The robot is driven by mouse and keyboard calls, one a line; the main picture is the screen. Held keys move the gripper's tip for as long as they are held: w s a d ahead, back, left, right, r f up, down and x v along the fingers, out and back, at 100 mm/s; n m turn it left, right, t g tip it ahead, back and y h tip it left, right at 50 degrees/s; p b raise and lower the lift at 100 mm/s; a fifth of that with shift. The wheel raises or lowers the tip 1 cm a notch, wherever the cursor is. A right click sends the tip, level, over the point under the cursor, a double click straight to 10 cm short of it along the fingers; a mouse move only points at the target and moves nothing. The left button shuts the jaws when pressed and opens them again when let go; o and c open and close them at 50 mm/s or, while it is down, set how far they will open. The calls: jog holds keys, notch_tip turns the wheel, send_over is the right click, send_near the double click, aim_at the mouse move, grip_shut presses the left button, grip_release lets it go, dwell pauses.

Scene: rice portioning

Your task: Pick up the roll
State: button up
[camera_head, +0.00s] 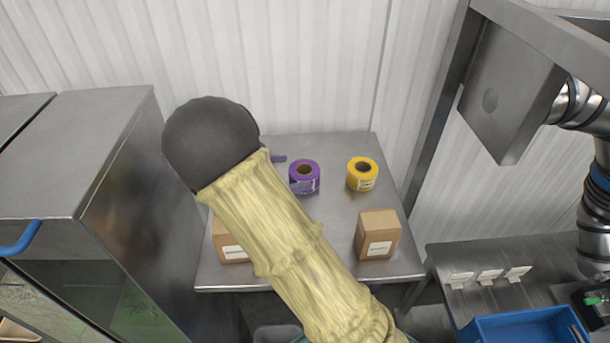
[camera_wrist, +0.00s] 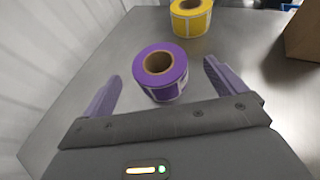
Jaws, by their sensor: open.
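A purple roll (camera_head: 304,177) stands on the metal table (camera_head: 335,205), its brown core facing up. It also shows in the wrist view (camera_wrist: 161,73), just ahead of my gripper and between the lines of its two fingers. A yellow roll (camera_head: 362,174) stands to its right in the head view and beyond it in the wrist view (camera_wrist: 190,17). My gripper (camera_wrist: 160,78) is open, with one purple-grey finger at each side of the purple roll. I see no contact between fingers and roll. In the head view my arm hides most of the gripper.
A cardboard box (camera_head: 377,235) stands at the table's front right. Another box (camera_head: 229,240) at the front left is partly hidden by my arm. A metal cabinet (camera_head: 150,200) stands left of the table. A blue crate (camera_head: 525,328) is at lower right. A white corrugated wall rises behind.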

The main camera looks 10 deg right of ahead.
aim_at(301, 171)
jog(key=shift+w+d+f+p, duration=0.15)
jog(key=shift+w+d+p, duration=0.1)
jog(key=shift+d+p, duration=0.3)
jog(key=p+x, duration=0.2)
jog(key=x, duration=0.1)
jog(key=shift+f, duration=0.15)
jog(key=shift+w+d+f, duration=0.15)
jog(key=shift+d+f, duration=0.15)
jog(key=shift+d, duration=0.1)
jog(key=shift+w+a, duration=0.1)
jog(key=shift+w, duration=0.05)
jog(key=c, duration=1.1)
